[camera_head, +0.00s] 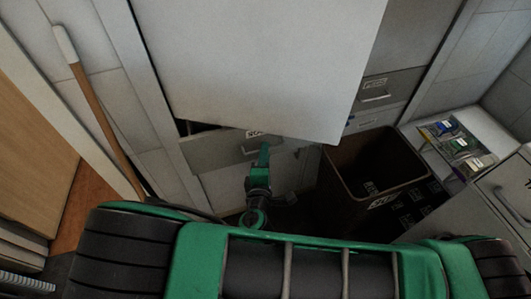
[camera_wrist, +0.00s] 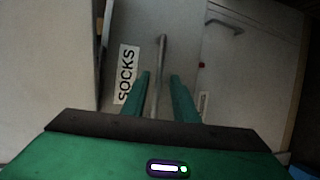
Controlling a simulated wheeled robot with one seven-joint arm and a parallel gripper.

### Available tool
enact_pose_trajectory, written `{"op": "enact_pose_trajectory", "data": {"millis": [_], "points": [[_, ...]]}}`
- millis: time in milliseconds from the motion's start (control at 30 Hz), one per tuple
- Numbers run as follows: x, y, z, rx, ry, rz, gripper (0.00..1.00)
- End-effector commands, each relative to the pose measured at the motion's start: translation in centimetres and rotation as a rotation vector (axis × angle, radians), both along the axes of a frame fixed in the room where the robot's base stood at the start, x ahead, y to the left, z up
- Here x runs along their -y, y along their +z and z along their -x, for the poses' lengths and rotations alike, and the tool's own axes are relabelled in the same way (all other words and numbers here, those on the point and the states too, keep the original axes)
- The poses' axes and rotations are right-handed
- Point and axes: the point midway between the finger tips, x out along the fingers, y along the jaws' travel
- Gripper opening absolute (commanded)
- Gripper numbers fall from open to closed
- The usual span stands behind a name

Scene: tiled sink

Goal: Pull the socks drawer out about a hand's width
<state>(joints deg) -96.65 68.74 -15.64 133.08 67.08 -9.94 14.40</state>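The socks drawer (camera_head: 215,152) is a grey front low in the cabinet, under a large pale panel in the head view. Its SOCKS label (camera_wrist: 127,73) reads clearly in the wrist view, left of a grey bar handle (camera_wrist: 161,52). My gripper (camera_head: 264,151) is at this drawer front. In the wrist view its green fingers (camera_wrist: 160,76) stand on either side of the handle, with a gap visible on both sides. A dark gap shows above the drawer front's left part; I cannot tell how far out the drawer is.
The large pale panel (camera_head: 255,60) overhangs the drawer and hides part of it. A dark open bin (camera_head: 345,190) stands close on the right, with a tray of small items (camera_head: 452,140) beyond. A wooden-handled tool (camera_head: 100,115) leans at left. Another labelled drawer (camera_head: 390,92) is at upper right.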

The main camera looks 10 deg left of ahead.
Motion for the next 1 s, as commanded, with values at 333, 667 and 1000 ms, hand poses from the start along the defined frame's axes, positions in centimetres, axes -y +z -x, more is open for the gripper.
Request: {"op": "enact_pose_trajectory", "data": {"millis": [333, 667, 1000], "points": [[-0.2, 0.2, 0.7, 0.003, 0.004, -0.002, 0.26], [0.1, 1.3, 6.2, 0.001, 0.005, 0.0, 0.26], [0.3, 2.0, 10.2, 0.001, 0.002, 0.0, 0.26]]}}
